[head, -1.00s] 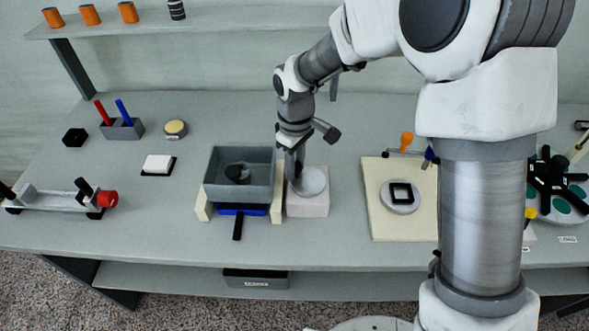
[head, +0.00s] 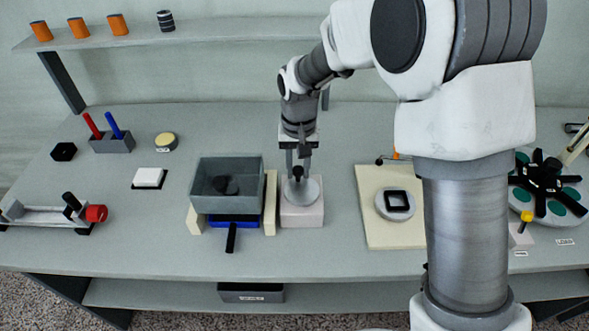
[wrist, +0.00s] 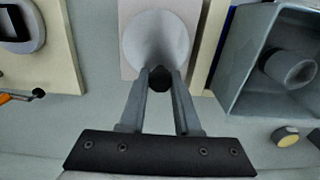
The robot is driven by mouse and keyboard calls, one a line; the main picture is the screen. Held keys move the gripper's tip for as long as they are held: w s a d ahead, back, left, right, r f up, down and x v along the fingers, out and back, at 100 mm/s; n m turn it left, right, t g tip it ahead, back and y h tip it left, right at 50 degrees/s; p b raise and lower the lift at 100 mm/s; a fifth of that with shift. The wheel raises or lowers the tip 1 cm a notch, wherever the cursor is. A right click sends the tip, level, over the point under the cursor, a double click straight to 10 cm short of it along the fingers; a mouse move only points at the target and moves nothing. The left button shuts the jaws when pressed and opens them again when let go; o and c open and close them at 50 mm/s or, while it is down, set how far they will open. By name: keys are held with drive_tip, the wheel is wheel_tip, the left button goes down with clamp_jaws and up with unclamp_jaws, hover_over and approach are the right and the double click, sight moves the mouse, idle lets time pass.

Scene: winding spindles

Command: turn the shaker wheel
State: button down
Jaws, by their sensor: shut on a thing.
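The shaker wheel is a pale grey disc (head: 306,193) on a pinkish-white block (head: 303,218), just right of the grey open box. It also shows in the wrist view (wrist: 157,36), at the top middle. A dark knob (wrist: 159,80) stands at the disc's edge. My gripper (head: 298,174) points down over the disc and is shut on this knob. In the wrist view, my gripper (wrist: 160,74) has one finger on each side of the knob. The fingers hide part of the disc in the head view.
The grey open box (head: 227,196) stands close on the left, above a blue piece with a black handle (head: 231,238) and between cream supports (head: 270,203). A cream board (head: 378,229) lies to the right. Bare table lies between block and board.

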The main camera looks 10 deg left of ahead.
sight(309, 180)
drive_tip(key=m, duration=0.3)
drive_tip(key=d+m, duration=0.1)
drive_tip(key=shift+w+d+r+m, duration=0.1)
drive_tip(key=shift+w+r+m, duration=0.05)
drive_tip(key=shift+w+m, duration=0.15)
drive_tip(key=shift+s+d+m+p, duration=0.15)
drive_tip(key=shift+d+m, duration=0.15)
drive_tip(key=shift+m, duration=0.75)
drive_tip(key=shift+w+d+m+p, duration=0.15)
drive_tip(key=shift+d+m, duration=0.15)
drive_tip(key=shift+m, duration=0.75)
drive_tip(key=shift+s, duration=0.1)
drive_tip(key=c, duration=0.6)
unclamp_jaws()
wheel_tip(309, 180, up, 17)
drive_tip(key=shift+s+r+p, duration=0.1)
drive_tip(key=shift+r+p, duration=0.05)
drive_tip(key=shift+p, duration=0.55)
drive_tip(key=shift+d, duration=0.1)
